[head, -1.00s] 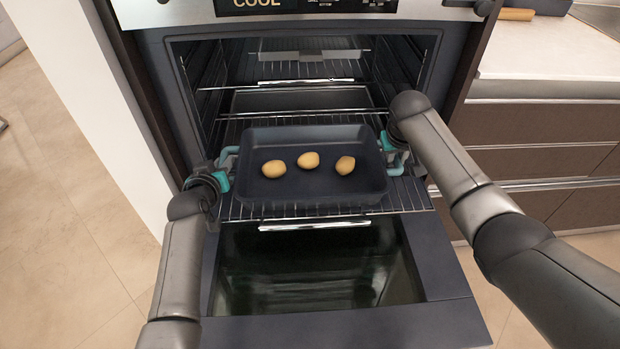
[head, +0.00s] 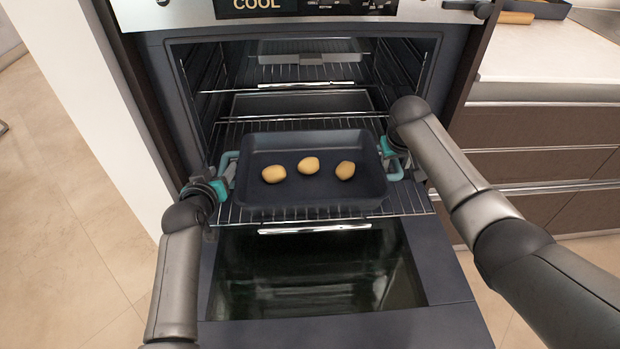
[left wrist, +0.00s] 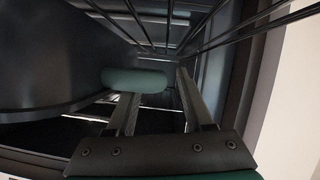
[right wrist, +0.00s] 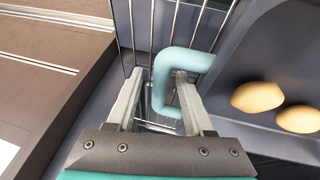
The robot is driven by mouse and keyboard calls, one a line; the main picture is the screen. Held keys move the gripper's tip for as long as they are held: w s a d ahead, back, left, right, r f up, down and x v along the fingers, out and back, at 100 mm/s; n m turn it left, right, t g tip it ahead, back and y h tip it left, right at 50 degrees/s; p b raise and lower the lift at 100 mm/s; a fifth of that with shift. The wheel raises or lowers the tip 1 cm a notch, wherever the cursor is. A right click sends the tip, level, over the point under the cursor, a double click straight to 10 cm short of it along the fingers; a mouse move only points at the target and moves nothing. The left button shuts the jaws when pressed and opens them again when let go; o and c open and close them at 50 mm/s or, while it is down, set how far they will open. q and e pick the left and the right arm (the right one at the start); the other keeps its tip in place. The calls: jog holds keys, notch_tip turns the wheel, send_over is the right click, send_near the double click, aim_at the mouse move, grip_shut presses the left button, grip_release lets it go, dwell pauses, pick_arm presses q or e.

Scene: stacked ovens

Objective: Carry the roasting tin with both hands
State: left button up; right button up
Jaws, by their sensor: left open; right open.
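The dark roasting tin (head: 310,190) rests on a pulled-out wire rack in the open oven, with three yellow potatoes (head: 309,166) in it. It has a teal handle at each side. My left gripper (head: 220,187) is open at the left handle (head: 230,163); in the left wrist view that handle (left wrist: 138,80) lies at the fingertips, partly across one finger. My right gripper (head: 390,150) is open at the right handle (head: 396,170); in the right wrist view the handle (right wrist: 188,60) passes between and beyond the fingers. I cannot tell whether fingers touch either handle.
The oven door (head: 330,318) is folded down below the rack (head: 404,197). Another rack with a tray (head: 310,52) is higher inside. Oven walls flank both grippers. A white counter (head: 550,55) over brown drawers stands to the right.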

pick_arm(q)
jog(key=v, duration=1)
pick_arm(e)
jog(key=v, duration=1.2)
pick_arm(q)
jog(key=shift+s, duration=0.1)
